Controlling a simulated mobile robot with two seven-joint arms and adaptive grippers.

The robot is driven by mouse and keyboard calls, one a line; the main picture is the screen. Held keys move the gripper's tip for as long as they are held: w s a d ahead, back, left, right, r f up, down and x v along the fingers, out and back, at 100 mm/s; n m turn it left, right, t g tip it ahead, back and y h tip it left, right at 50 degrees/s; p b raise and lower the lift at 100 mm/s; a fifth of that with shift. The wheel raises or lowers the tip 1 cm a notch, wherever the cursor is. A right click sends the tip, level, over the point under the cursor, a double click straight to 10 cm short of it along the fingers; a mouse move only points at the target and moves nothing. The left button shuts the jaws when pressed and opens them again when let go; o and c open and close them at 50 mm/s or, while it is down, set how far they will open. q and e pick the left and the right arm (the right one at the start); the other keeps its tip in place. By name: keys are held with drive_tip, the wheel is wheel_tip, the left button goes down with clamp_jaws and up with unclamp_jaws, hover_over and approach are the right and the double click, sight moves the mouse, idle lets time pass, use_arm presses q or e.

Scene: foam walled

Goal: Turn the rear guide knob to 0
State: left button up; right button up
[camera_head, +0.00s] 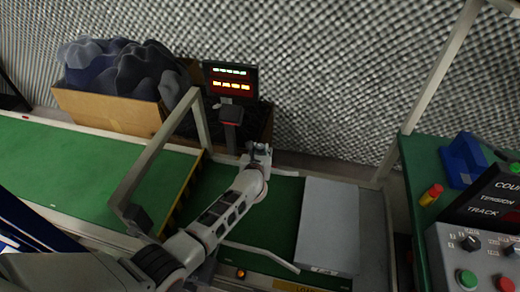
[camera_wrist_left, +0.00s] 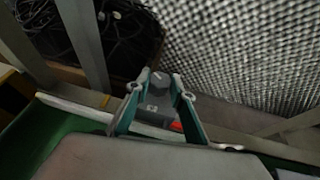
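My left gripper (camera_head: 258,152) is over the far edge of the green conveyor, at a small grey fixture. In the left wrist view the two teal fingers of this gripper (camera_wrist_left: 161,80) stand on either side of a grey knob (camera_wrist_left: 159,88). The knob sits on a grey block (camera_wrist_left: 152,108) with a small red mark (camera_wrist_left: 176,126) beside it. I cannot tell whether the fingertips touch the knob. Its scale and setting cannot be read, and the gripper mostly hides it in the head view. My right gripper is not in view.
A display (camera_head: 231,80) with green and yellow rows stands behind the conveyor (camera_head: 90,167). A cardboard box (camera_head: 110,112) of dark foam is at the back left. A metal frame (camera_head: 150,170) rises left of my arm. A grey plate (camera_head: 328,225) and control panel (camera_head: 480,255) are right.

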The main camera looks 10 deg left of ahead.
use_arm(q)
drive_tip(key=shift+a+r+m+h+p, duration=0.15)
drive_tip(key=shift+r+m+h+p, duration=0.15)
drive_tip(key=shift+m+h+p, duration=0.15)
drive_tip(key=shift+w+m+h+p, duration=0.1)
drive_tip(key=shift+m+h+p, duration=0.15)
drive_tip(key=shift+h+p, duration=0.1)
drive_tip(key=shift+a+m+h+p, duration=0.1)
drive_tip(key=shift+m+h+p, duration=0.65)
drive_tip(key=shift+m+h, duration=0.2)
drive_tip(key=shift+f+m+h, duration=0.15)
drive_tip(key=shift+m+h, duration=0.3)
drive_tip(key=shift+h, duration=0.2)
drive_tip(key=shift+f, duration=0.25)
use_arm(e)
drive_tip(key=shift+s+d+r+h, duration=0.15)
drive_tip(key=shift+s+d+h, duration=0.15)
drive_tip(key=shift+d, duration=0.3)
use_arm(q)
drive_tip(key=o, duration=1.1)
drive_tip(key=shift+o, duration=0.2)
